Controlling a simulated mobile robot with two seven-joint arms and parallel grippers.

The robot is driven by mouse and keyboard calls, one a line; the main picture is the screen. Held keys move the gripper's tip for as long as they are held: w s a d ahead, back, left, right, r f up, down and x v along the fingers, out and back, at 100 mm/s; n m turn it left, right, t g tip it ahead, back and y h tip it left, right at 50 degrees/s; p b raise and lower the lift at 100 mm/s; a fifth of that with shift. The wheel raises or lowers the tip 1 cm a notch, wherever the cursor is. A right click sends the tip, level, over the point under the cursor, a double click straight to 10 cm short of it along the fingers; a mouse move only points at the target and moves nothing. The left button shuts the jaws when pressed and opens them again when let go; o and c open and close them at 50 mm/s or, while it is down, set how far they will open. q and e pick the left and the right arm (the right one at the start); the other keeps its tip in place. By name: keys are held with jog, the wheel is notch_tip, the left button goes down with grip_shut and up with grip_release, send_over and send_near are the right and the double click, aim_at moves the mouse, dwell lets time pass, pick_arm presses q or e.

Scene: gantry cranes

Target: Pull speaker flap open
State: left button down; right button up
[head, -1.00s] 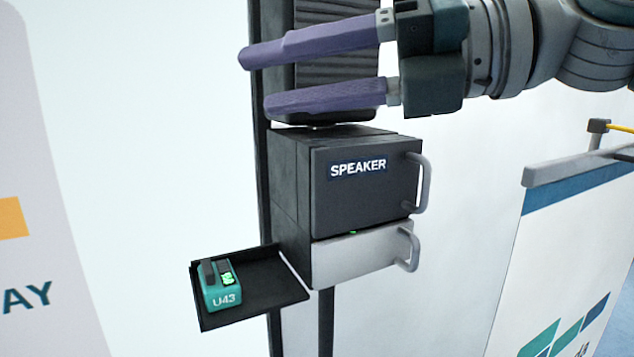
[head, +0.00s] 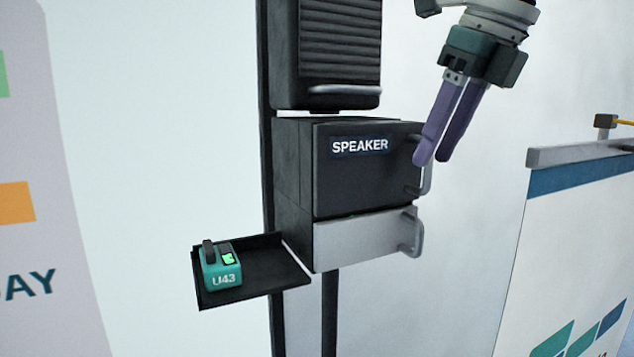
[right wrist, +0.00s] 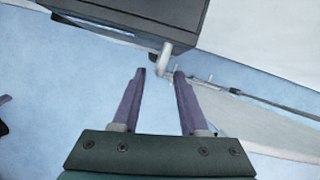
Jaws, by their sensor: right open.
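The speaker flap (head: 350,178) is a dark panel labelled SPEAKER on the front of a black box, and it looks closed. Its grey vertical handle (head: 427,180) is at the flap's right edge. My right gripper (head: 429,160) points down at this handle, with its purple fingers overlapping the handle's upper part in the head view. In the right wrist view the fingers (right wrist: 160,72) are apart, and a pale handle (right wrist: 165,58) shows between and just beyond their tips. No grip on it shows. My left gripper is not in view.
A light grey drawer (head: 355,240) with its own handle (head: 411,233) sits below the flap. A black side tray (head: 265,272) holds a teal U43 device (head: 222,270). A ribbed black unit (head: 325,50) is above. A white counter (head: 580,230) stands at right.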

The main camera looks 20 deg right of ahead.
aim_at(427, 183)
jog(key=b+x, duration=0.1)
jog(key=x, duration=0.2)
jog(key=shift+f, duration=0.1)
grip_shut()
dwell(1.3)
